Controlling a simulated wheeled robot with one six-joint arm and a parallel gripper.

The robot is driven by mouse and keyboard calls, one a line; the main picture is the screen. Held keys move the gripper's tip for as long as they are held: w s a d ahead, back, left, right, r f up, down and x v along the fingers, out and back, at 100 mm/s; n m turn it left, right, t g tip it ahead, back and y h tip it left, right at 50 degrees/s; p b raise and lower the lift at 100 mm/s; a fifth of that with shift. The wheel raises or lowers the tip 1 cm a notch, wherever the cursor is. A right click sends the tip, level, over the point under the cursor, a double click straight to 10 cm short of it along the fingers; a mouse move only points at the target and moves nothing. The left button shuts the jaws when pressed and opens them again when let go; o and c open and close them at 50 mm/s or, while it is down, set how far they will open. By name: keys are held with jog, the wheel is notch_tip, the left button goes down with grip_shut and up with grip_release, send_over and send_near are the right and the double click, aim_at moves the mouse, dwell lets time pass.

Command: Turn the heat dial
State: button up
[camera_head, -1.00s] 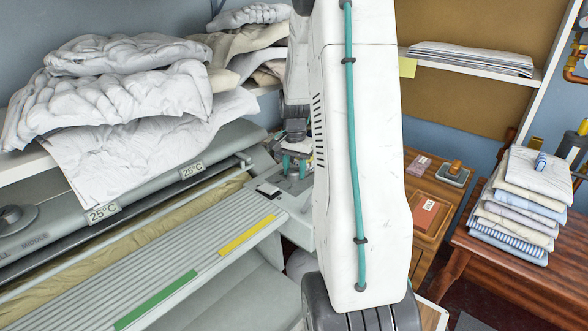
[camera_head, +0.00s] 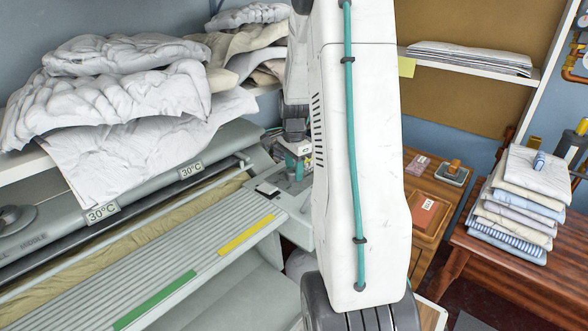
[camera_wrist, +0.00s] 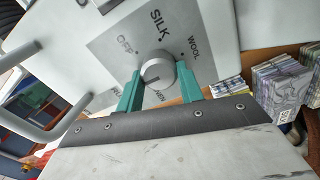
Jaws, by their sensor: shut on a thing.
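The heat dial (camera_wrist: 157,70) is a round grey knob on a grey label plate (camera_wrist: 110,43) in the wrist view. The plate reads OFF, SILK and WOOL around it, with another word partly hidden below. A dark mark shows on the lower part of the knob's face. My gripper (camera_wrist: 158,82) has its teal fingers on both sides of the knob, shut on it. In the head view my gripper (camera_head: 296,167) is at the ironer's right end, and the dial is hidden there.
Folded cloths (camera_head: 518,205) are stacked on a wooden table at right. A wooden cabinet (camera_head: 432,235) stands behind my arm.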

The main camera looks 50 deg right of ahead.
aim_at(294, 170)
dwell(0.3)
jog(key=o, duration=1)
notch_tip(294, 170, up, 8)
jog(key=shift+f, duration=0.1)
